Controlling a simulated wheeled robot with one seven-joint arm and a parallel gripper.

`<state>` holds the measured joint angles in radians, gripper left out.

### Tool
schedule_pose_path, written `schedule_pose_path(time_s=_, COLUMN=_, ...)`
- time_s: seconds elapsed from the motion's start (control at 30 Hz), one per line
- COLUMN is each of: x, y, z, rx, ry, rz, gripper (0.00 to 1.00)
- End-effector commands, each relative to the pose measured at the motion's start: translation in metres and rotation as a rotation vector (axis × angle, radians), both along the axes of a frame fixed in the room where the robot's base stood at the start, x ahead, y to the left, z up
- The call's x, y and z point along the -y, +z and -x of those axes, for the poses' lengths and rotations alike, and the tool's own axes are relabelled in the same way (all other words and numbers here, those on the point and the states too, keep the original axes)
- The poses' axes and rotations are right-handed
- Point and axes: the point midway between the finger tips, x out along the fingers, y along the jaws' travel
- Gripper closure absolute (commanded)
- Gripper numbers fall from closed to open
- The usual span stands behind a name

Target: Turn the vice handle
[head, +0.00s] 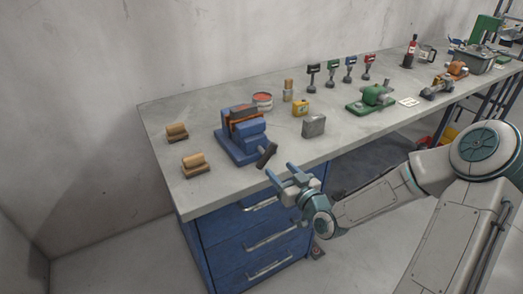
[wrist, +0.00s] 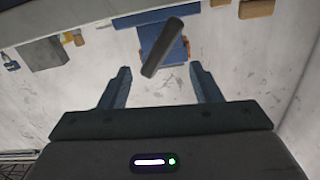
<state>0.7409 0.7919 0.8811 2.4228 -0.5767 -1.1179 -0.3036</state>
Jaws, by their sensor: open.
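The blue vice (head: 238,142) stands near the left front of the bench, with orange-brown jaws. Its dark handle (head: 266,155) sticks out at the front, tilted, over the bench's front edge. In the wrist view, the handle (wrist: 163,46) lies slanted ahead of my fingers, in front of the blue vice body (wrist: 155,22). My gripper (head: 278,172) is open just in front of and below the handle. In the wrist view, my gripper's two fingers (wrist: 160,85) stand apart with nothing between them. The handle looks beyond the fingertips, apart from both.
The bench top (head: 200,205) carries two wooden blocks (head: 194,164) left of the vice. A grey block (head: 313,126), a yellow can (head: 301,108) and a red-topped tin (head: 262,101) stand to its right. Blue drawers (head: 262,235) with bar handles sit below my gripper.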

Motion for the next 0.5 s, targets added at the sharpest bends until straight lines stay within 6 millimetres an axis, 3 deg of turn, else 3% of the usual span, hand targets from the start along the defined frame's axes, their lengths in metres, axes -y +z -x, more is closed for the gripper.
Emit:
schedule_pose_path(time_s=0.3, x=-0.04, y=0.002, z=-0.056, rx=0.001, ry=0.004, rz=-0.003, gripper=0.42)
schedule_pose_path(time_s=0.5, x=-0.056, y=0.001, z=-0.081, rx=-0.001, ry=0.003, rz=-0.003, gripper=0.42)
